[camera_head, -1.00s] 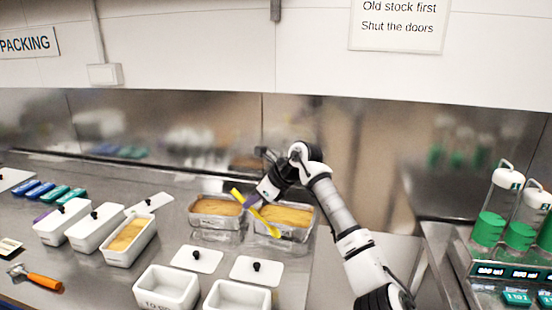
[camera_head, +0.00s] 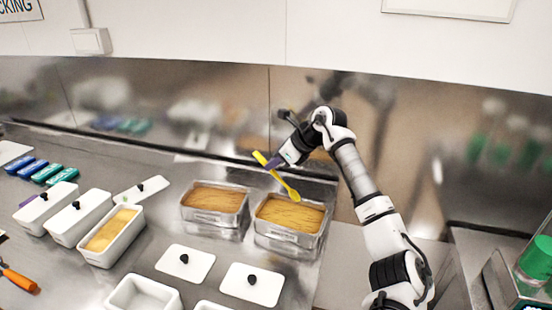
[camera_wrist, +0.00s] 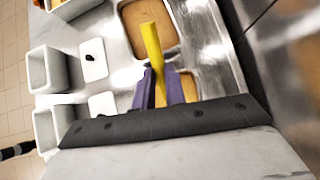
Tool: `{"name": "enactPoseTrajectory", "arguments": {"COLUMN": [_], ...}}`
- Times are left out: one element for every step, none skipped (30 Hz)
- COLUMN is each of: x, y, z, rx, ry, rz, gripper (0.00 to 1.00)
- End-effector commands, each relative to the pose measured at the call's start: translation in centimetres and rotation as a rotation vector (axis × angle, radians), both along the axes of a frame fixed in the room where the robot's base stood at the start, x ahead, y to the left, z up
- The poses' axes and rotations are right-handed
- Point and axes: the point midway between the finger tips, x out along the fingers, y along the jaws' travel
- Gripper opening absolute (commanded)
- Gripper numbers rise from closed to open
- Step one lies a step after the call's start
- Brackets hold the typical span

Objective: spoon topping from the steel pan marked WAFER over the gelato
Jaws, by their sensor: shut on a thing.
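My gripper (camera_head: 276,166) is shut on the yellow spoon (camera_head: 286,184), which slants down to the right. The spoon's lower end shows over the far part of the right steel pan (camera_head: 284,239); I cannot tell whether it touches the tan topping (camera_head: 292,215). A second steel pan (camera_head: 208,222) with brown-tan topping stands to the left. No WAFER marking is readable on either pan. An open white tub with pale yellow gelato (camera_head: 110,230) stands further left. In the wrist view, the purple fingers (camera_wrist: 161,88) clasp the spoon (camera_wrist: 151,42), with a pan of topping behind it.
Two white lids (camera_head: 186,262) (camera_head: 252,284) lie on the steel counter before the pans. Empty white tubs (camera_head: 143,292) stand at the front. Lidded white tubs (camera_head: 80,217) and blue and green packs (camera_head: 47,172) are at left. A steel wall closes the back.

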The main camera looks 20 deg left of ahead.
Motion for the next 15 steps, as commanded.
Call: {"name": "enactPoseTrajectory", "arguments": {"x": [0.0,0.0,0.0,0.0,0.0,0.0,0.0,0.0,0.0,0.0,0.0,0.0,0.0,0.0,0.0], "y": [0.1,0.1,0.2,0.2,0.2,0.3,0.3,0.3,0.4,0.4,0.4,0.5,0.5,0.6,0.6], "z": [-0.3,-0.5,-0.7,-0.9,-1.2,-1.5,-1.7,-1.9,-2.1,-2.3,-2.5,-2.8,-3.1,-3.3,-3.5], "rx": [0.001,0.001,0.001,0.001,0.001,0.001,0.001,0.001,0.000,0.000,0.000,0.001,0.001,0.001,0.001], "ry": [0.001,0.001,0.001,0.001,0.001,0.002,0.002,0.002,0.001,0.001,0.001,0.002,0.002,0.002,0.001], "rz": [0.001,0.001,0.001,0.001,0.001,0.001,0.001,0.001,0.000,0.000,0.000,0.001,0.001,0.001,0.001], "gripper": [0.00,0.00,0.00,0.00,0.00,0.00,0.00,0.00,0.00,0.00,0.00,0.00,0.00,0.00,0.00]}}
